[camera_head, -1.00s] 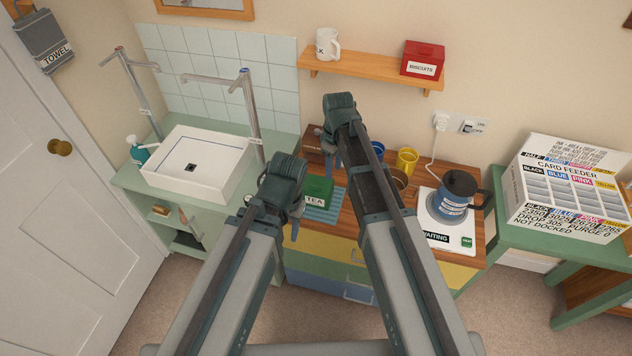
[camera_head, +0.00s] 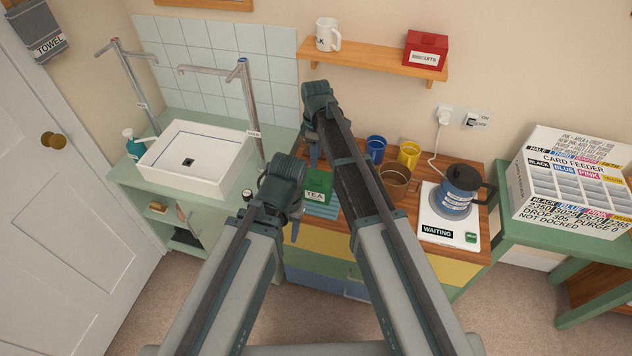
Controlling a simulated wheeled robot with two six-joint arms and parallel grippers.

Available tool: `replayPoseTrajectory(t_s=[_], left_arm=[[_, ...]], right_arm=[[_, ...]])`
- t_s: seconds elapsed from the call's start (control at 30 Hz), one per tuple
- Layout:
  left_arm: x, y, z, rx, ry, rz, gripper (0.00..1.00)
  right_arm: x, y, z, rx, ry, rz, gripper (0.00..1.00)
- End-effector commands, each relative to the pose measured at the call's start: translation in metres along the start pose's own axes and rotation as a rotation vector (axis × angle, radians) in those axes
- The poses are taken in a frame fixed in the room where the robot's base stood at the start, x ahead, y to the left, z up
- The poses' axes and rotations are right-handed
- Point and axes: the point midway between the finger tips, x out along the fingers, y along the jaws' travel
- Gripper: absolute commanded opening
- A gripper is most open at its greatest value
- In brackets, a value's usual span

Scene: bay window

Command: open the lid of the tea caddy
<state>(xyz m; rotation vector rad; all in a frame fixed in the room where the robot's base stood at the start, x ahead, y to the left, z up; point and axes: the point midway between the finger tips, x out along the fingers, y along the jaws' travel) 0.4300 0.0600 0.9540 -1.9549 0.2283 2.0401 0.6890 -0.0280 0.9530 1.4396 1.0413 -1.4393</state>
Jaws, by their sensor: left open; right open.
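The green tea caddy (camera_head: 318,189), labelled TEA, stands on a blue-green ribbed mat (camera_head: 322,211) on the wooden counter. The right arm hides its right side, and I cannot make out its lid clearly. My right gripper (camera_head: 314,158) is open, pointing down just behind and above the caddy in the picture; I cannot tell whether it touches it. My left gripper (camera_head: 296,222) is open, in front of the caddy's lower left, with its fingers pointing down and apparently empty.
Blue (camera_head: 375,149) and yellow (camera_head: 409,154) mugs and a brown pot (camera_head: 395,180) stand right of the caddy. A blue kettle (camera_head: 459,193) sits on a white base (camera_head: 437,217). A shelf (camera_head: 375,64) hangs above; a sink (camera_head: 195,165) lies left.

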Motion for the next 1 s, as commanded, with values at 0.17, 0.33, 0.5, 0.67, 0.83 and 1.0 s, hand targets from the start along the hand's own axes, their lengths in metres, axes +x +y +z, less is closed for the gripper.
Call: replayPoseTrajectory(t_s=[0.17, 0.33, 0.5, 0.67, 0.83, 1.0], left_arm=[[0.033, 0.003, -0.002, 0.0, 0.0, 0.0, 0.5], [0.056, 0.005, -0.003, 0.0, 0.0, 0.0, 0.5], [0.08, 0.008, -0.005, 0.0, 0.0, 0.0, 0.5], [0.096, 0.009, -0.006, 0.0, 0.0, 0.0, 0.5], [0.102, 0.01, -0.006, 0.0, 0.0, 0.0, 0.5], [0.101, 0.01, -0.006, 0.0, 0.0, 0.0, 0.5]], right_arm=[[0.033, 0.0, 0.0, 0.0, 0.0, 0.0, 0.45], [0.057, 0.0, 0.0, 0.001, 0.0, 0.0, 0.45], [0.08, 0.0, 0.0, 0.001, 0.0, 0.0, 0.45], [0.097, 0.0, 0.0, 0.001, 0.0, 0.0, 0.45], [0.103, 0.0, 0.0, 0.001, 0.0, 0.0, 0.45], [0.102, 0.0, 0.0, 0.001, 0.0, 0.0, 0.45]])
